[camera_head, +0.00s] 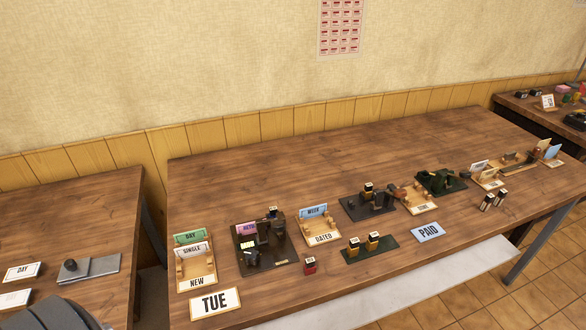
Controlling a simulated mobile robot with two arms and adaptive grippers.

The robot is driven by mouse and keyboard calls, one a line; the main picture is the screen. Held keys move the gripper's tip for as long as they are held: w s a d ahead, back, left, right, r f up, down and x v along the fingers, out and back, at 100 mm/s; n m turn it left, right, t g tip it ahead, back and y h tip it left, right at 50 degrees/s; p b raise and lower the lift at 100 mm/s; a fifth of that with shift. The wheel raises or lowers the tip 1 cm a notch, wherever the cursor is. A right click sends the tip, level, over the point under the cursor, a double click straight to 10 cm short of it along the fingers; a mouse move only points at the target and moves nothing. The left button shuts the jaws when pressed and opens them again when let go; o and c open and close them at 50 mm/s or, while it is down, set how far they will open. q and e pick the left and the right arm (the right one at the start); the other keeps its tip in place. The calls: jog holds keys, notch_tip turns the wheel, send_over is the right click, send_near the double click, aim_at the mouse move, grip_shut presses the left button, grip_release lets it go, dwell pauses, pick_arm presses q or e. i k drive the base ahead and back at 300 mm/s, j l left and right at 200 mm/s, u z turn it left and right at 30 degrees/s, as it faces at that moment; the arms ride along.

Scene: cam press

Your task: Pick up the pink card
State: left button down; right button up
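A small pink card (246,228) with dark lettering stands upright at the back left of a dark press station (279,263) on the long wooden table. A black press with levers and a small yellowish piece stand close in front of and beside the card, and its lower edge is partly hidden. The lettering is too small to read surely. Neither of my grippers shows in the head view. A dark grey rounded part at the bottom left corner looks like part of my own body.
A wooden rack (196,268) with green and white cards stands left of the press, with a TUE card (215,302) in front. Another card rack (320,239) stands to the right. A small red block (309,265) sits near the front. The table's back is clear.

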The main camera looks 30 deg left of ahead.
aim_at(247, 228)
jog(key=u, duration=1.25)
